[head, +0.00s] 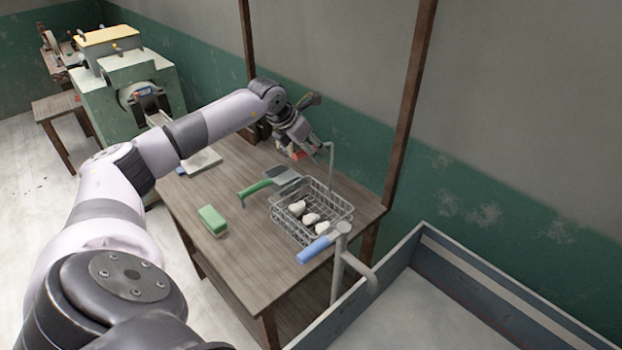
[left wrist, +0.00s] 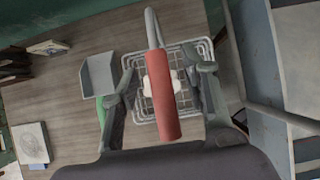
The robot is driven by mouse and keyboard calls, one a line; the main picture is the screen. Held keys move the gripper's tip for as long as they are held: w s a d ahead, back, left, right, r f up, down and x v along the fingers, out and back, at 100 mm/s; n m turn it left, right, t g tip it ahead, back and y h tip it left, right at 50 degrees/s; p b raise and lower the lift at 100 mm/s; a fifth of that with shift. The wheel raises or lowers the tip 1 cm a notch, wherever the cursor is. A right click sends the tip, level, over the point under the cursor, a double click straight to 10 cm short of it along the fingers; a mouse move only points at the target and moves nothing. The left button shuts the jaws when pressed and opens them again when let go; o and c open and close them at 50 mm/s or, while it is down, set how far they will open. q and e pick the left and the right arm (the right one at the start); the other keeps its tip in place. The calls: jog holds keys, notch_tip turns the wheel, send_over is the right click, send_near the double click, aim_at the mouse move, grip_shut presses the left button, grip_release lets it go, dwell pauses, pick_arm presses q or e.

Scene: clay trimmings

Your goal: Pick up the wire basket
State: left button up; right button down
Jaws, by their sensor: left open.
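The wire basket (head: 277,210) stands on the wooden table with several whitish lumps in it. Thin grey posts rise at its two ends, with a blue grip (head: 318,248) at the near end and a red grip (head: 298,154) at the far end. My left gripper (head: 308,144) is at the far end by the red grip. In the left wrist view the basket (left wrist: 190,48) lies beyond the open fingers, and the red grip (left wrist: 161,100) shows between them with a gap on both sides. Contact cannot be seen. My right gripper is not in view.
On the table (head: 190,195) are a grey scoop with a green handle (head: 256,189), a green block (head: 212,220) and a pale slab (head: 203,162). A blue-grey walled trough (head: 405,262) stands close by at the right. A green machine (head: 120,90) stands behind left.

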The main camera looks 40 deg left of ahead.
pick_arm(q)
jog(key=shift+w+f, duration=0.2)
jog(key=shift+f, duration=0.15)
jog(key=shift+s, duration=0.1)
jog(key=shift+c, duration=0.3)
jog(key=shift+r, duration=0.1)
jog(key=shift+c, duration=0.6)
grip_shut()
jog(key=shift+r, duration=0.1)
